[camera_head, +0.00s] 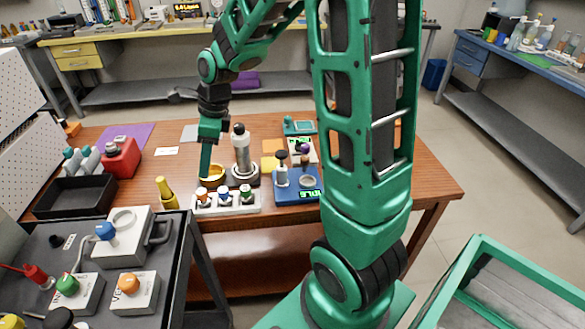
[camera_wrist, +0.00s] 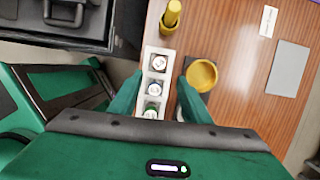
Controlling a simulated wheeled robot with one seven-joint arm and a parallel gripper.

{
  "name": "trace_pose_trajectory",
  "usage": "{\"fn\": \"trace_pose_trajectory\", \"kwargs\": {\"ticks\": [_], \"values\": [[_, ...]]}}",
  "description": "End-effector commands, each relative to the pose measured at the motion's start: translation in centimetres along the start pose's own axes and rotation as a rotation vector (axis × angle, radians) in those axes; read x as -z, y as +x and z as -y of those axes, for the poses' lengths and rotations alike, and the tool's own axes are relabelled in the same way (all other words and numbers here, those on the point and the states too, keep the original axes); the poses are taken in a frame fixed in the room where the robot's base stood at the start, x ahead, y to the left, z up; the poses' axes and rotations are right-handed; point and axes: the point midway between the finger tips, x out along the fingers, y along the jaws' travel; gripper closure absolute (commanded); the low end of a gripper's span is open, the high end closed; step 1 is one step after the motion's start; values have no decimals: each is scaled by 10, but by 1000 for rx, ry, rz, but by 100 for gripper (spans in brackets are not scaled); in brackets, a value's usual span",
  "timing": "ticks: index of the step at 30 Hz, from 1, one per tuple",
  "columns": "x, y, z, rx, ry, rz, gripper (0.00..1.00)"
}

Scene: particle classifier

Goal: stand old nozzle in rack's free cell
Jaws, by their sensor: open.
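A yellow necked piece (camera_head: 166,193), which looks like the old nozzle, stands on the table left of a pale rack (camera_head: 227,208); in the wrist view, the yellow piece (camera_wrist: 171,14) is beyond the rack's far end. The rack holds a row of three capped pieces, orange, blue and green; I cannot make out a free cell. My gripper (camera_head: 205,174) points down by the rack. In the wrist view, its fingers (camera_wrist: 161,80) are apart, one on each side of the rack (camera_wrist: 148,72), with nothing held.
A yellow bowl (camera_wrist: 201,75) on a dark base sits beside the rack. A silver cylinder (camera_head: 241,153) and a blue device (camera_head: 297,184) stand right of my gripper. A red block (camera_head: 121,158) and black tray (camera_head: 75,197) are left. The table's right end is clear.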

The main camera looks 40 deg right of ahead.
Motion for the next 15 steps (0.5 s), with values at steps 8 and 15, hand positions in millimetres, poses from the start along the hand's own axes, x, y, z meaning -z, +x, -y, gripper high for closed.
{"fn": "trace_pose_trajectory", "kwargs": {"ticks": [8,15], "values": [[53,-36,-12,23,-298,-83,56],[110,-70,-34,1,-622,-167,56]]}}
